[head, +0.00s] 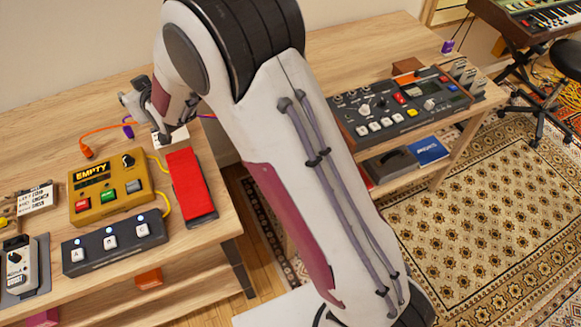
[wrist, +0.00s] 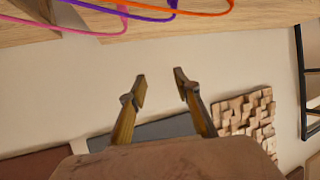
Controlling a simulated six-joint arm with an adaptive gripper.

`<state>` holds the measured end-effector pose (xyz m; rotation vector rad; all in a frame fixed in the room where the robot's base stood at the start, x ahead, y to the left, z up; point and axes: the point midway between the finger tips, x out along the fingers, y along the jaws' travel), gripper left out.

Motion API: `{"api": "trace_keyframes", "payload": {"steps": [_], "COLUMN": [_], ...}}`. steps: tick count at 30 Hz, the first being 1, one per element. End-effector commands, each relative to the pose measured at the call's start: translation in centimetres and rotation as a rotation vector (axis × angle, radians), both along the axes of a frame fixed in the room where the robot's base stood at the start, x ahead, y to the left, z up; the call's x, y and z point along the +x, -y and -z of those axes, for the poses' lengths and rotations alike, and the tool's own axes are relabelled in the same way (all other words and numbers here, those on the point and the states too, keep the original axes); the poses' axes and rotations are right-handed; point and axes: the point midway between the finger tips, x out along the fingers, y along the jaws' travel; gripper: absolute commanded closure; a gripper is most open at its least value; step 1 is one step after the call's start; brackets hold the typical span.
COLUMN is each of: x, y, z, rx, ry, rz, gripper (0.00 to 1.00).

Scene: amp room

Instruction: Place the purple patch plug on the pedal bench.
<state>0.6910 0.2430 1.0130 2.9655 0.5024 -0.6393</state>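A purple plug or cable end (head: 127,130) shows on the wooden pedal bench (head: 45,140), left of my wrist and partly hidden by it. An orange plug (head: 86,150) stands closer to the yellow pedal. Another small purple item (head: 447,46) stands at the back of the right-hand bench; I cannot tell if it is a plug. My gripper (wrist: 160,85) is open and empty in the wrist view, its two fingers apart. In the head view my wrist is over the back of the pedal bench, and the fingertips are not clear. Orange, purple (wrist: 145,14) and pink cables cross the top of the wrist view.
A yellow pedal (head: 110,190), a red pedal (head: 190,187) and a black three-button footswitch (head: 113,243) fill the front of the pedal bench. A mixer-like unit (head: 398,105) sits on the right bench. A gap separates the benches.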

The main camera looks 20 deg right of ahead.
Motion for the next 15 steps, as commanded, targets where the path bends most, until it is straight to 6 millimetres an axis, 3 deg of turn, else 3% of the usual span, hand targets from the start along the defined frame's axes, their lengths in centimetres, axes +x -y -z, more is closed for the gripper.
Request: {"api": "trace_keyframes", "payload": {"steps": [3, 15], "x": [-1.2, -6.7], "y": [2.0, 7.9], "z": [-2.1, -7.1], "rx": [-0.009, -0.041], "ry": [-0.03, -0.146], "rz": [0.019, 0.076], "gripper": [0.68, 0.68]}}
